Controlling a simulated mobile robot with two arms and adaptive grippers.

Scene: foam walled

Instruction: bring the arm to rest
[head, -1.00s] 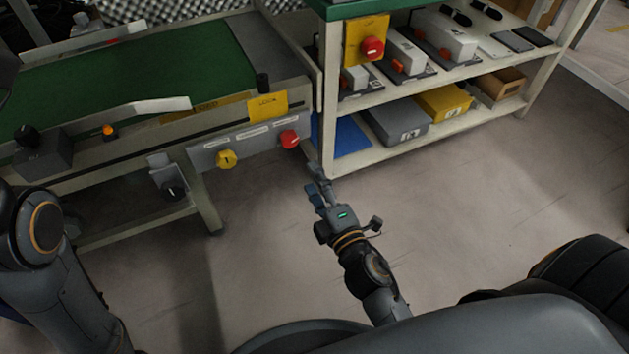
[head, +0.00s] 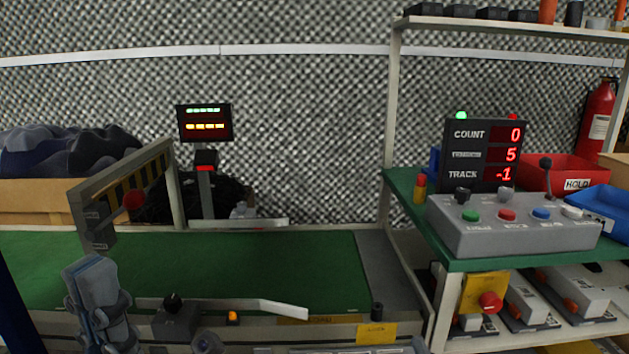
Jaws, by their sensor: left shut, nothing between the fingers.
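My left gripper (head: 92,272) is at the lower left of the head view, with its fingers pointing up. Its fingers are together and nothing shows between them. It appears in front of the near edge of the green conveyor belt (head: 250,265); I cannot tell whether it touches anything. Most of the left arm is below the picture. My right gripper is not in view.
A dark control box with a knob (head: 176,320) and a pale guide bar (head: 265,306) are right of the gripper. A striped gate (head: 128,185) spans the belt. A grey button console (head: 515,225) and count display (head: 484,155) stand on the right bench.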

